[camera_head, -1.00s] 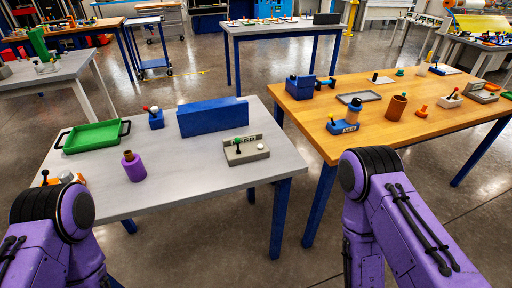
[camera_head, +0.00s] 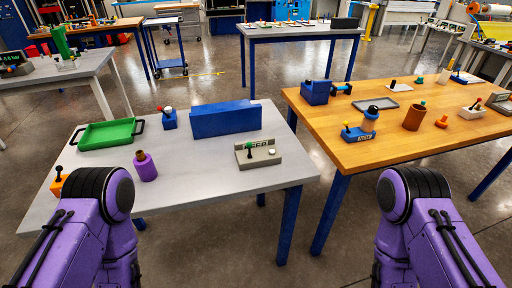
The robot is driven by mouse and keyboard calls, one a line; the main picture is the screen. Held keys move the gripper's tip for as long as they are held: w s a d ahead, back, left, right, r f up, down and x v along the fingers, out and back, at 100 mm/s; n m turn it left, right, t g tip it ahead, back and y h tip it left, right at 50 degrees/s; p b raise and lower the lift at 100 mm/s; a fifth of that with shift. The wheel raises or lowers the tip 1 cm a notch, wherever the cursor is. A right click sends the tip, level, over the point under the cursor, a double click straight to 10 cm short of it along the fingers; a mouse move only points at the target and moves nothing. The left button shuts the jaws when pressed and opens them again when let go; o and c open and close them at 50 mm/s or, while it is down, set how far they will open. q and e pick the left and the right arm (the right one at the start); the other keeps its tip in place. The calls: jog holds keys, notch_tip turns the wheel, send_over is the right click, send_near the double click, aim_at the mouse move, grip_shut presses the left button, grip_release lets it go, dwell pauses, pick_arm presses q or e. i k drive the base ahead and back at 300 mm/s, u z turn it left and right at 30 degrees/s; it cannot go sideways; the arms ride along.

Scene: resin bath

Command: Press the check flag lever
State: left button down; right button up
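The label is too small to read surely. Other levers show: a red-topped one on a blue box (camera_head: 169,121), a black-topped one on an orange box (camera_head: 59,183), and a yellow-topped one on a labelled blue box (camera_head: 354,137) on the wooden table. I cannot tell surely which is the check flag lever. Only my purple arm links show at the bottom; both grippers are out of view.
The grey table also holds a green tray (camera_head: 106,144), a blue upright block (camera_head: 226,121) and a purple cylinder (camera_head: 147,169). The wooden table (camera_head: 440,142) at right carries a brown cup (camera_head: 414,118) and several small items. A floor gap separates the two tables.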

aim_at(249, 144)
jog(key=u, duration=1.2)
jog(key=k, duration=0.8)
jog(key=z, duration=1.3)
jog(key=i, duration=0.5)
jog(key=u, duration=0.05)
